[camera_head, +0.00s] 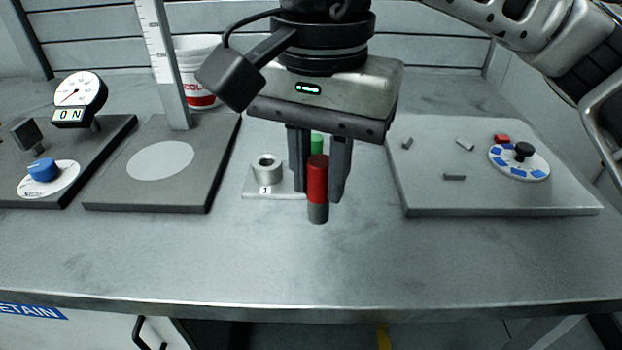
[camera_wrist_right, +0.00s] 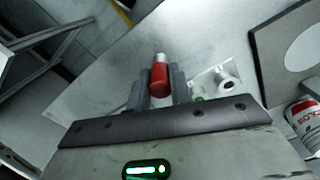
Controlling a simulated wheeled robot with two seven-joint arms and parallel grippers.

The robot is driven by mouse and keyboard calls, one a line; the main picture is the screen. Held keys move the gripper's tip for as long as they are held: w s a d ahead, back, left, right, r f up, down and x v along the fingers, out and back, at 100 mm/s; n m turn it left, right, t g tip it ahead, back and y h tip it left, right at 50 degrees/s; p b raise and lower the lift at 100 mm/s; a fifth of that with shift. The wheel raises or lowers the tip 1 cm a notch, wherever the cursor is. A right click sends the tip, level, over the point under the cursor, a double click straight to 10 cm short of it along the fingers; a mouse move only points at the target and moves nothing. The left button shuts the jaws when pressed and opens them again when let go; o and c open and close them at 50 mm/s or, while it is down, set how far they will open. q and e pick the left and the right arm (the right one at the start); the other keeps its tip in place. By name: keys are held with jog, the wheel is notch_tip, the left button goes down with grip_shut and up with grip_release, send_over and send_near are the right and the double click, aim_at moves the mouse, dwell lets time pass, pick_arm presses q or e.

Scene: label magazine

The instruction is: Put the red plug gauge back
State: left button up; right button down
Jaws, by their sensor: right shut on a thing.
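The red plug gauge (camera_head: 317,178) has a red upper part and a grey lower end. My right gripper (camera_head: 318,193) is shut on it and holds it upright, its grey end pointing down, in front of a small light plate (camera_head: 256,193). The plate bears a grey ring (camera_head: 267,168) and a label "1". A green piece (camera_head: 317,144) shows behind the gauge between the fingers; its lower part is hidden. In the right wrist view the red gauge (camera_wrist_right: 159,80) sits between the fingertips, with the plate (camera_wrist_right: 205,80) beside it. My left gripper is not in view.
A dark slab with a white disc and upright scale (camera_head: 163,60) stands left, beside a dial gauge stand (camera_head: 80,95). A white and red tub (camera_head: 203,98) is behind. A grey board (camera_head: 480,198) with small pieces and a dial lies right. The front bench is clear.

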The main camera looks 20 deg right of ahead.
jog(key=w+f, duration=0.1)
jog(key=f, duration=0.1)
jog(key=w+d+f, duration=0.1)
jog(key=f, duration=0.2)
jog(key=w+d+f, duration=0.1)
jog(key=w+f, duration=0.1)
jog(key=f, duration=0.1)
jog(key=shift+f, duration=0.3)
jog(key=shift+f, duration=0.1)
jog(key=shift+f, duration=0.2)
jog(key=c, duration=1.3)
grip_release()
jog(key=shift+r, duration=0.1)
jog(key=shift+o, duration=0.2)
jog(key=shift+r, duration=0.1)
